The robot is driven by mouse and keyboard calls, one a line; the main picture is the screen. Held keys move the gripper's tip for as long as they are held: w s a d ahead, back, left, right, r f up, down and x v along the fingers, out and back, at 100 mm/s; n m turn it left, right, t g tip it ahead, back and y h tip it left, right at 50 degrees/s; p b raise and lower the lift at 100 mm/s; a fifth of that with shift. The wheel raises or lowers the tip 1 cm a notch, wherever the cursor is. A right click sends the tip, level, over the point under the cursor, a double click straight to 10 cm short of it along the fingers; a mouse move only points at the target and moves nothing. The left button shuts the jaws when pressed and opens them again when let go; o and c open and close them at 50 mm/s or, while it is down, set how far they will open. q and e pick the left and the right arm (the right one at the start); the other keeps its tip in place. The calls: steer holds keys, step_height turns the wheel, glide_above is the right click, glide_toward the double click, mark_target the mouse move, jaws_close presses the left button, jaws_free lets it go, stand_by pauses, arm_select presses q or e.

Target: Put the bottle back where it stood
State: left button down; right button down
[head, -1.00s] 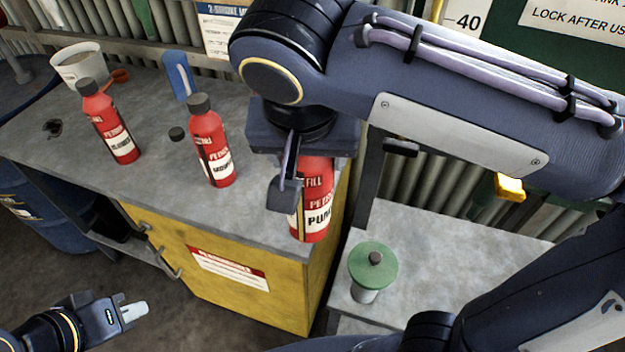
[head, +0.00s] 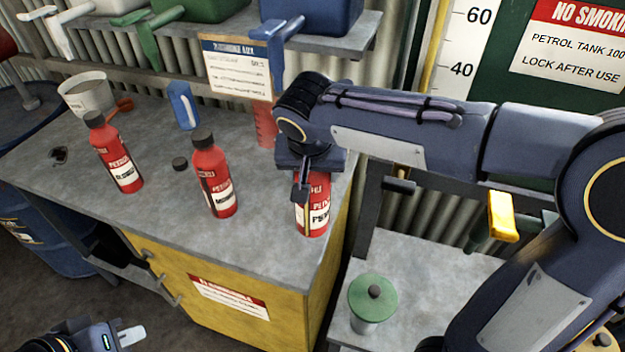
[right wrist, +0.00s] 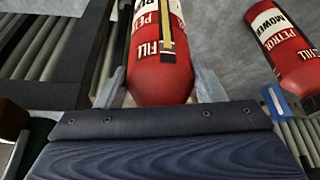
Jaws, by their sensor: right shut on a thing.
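My right gripper (head: 305,190) is shut on a red bottle (head: 318,218) with a white label. The bottle is upright over the right end of the grey bench (head: 265,225); I cannot tell whether its base touches. In the right wrist view the held bottle (right wrist: 160,75) sits between the two fingers. Two similar red bottles with dark caps stand on the bench to the left: the middle one (head: 212,178) and the far-left one (head: 115,155). My left gripper (head: 128,337) is low at the bottom left, away from the bench; its jaws are unclear.
Behind the bottles are a pale bucket (head: 88,97), a blue container (head: 184,107) and a reddish container (head: 265,125). A small dark cap (head: 180,164) lies by the middle bottle. A green-lidded container (head: 373,298) stands on the lower surface at right. Free bench lies between the middle and held bottles.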

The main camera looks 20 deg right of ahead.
steer(key=shift+s+x, duration=0.15)
steer(key=shift+x, duration=0.75)
steer(key=shift+s+x, duration=0.2)
steer(key=shift+x, duration=0.75)
steer(key=shift+a+f, duration=0.1)
steer(key=shift+f, duration=0.1)
steer(key=shift+f, duration=0.1)
steer(key=shift+c, duration=1.6)
jaws_free()
steer(key=shift+s+r, duration=0.1)
steer(key=shift+r, duration=0.15)
steer(key=b+v, duration=0.1)
steer(key=v, duration=1)
steer(key=shift+r, duration=0.35)
